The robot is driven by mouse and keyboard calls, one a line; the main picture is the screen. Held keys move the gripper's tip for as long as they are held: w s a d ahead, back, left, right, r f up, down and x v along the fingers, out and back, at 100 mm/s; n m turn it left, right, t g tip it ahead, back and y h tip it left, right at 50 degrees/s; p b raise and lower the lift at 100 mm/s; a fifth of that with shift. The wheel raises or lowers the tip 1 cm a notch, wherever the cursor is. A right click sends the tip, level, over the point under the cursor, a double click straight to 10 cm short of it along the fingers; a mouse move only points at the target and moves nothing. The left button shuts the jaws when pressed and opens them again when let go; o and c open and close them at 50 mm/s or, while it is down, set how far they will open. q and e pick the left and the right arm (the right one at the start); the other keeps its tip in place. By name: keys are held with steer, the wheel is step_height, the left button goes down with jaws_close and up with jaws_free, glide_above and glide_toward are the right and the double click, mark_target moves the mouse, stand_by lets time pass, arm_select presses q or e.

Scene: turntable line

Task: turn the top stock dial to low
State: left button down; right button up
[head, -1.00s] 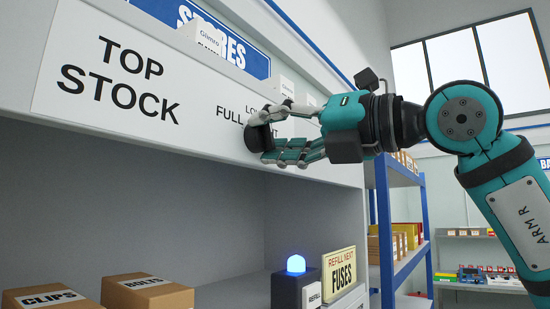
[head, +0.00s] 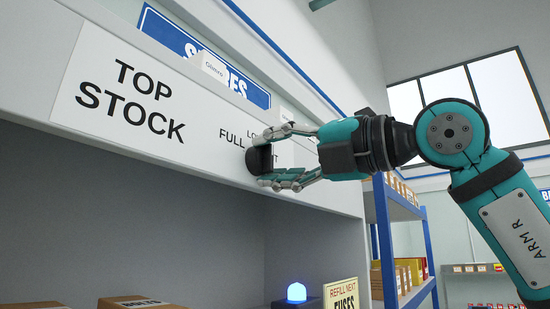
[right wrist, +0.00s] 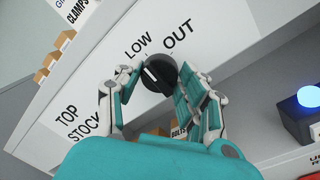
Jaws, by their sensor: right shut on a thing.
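The top stock dial (head: 258,161) is a round black knob on the white TOP STOCK panel (head: 205,118). In the right wrist view the dial (right wrist: 157,76) sits below the printed words LOW and OUT, with a pale mark on the left part of its face. I cannot tell exactly which word the mark points at. My right gripper (head: 264,159) is shut on the dial, fingers on opposite sides of its rim; the right wrist view shows this too. In the head view the fingers partly cover the labels; FULL shows at their left. My left gripper is out of view.
Below the panel is an open shelf bay with cardboard boxes (head: 140,303). A blue lamp (head: 296,292) stands beside a REFILL NEXT FUSES sign (head: 342,294). A blue rack (head: 384,240) with boxes is behind my right arm.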

steer(key=shift+r, duration=0.15)
steer(key=o, duration=1.2)
steer(key=shift+c, duration=0.2)
steer(key=shift+d, duration=0.15)
steer(key=v, duration=1.2)
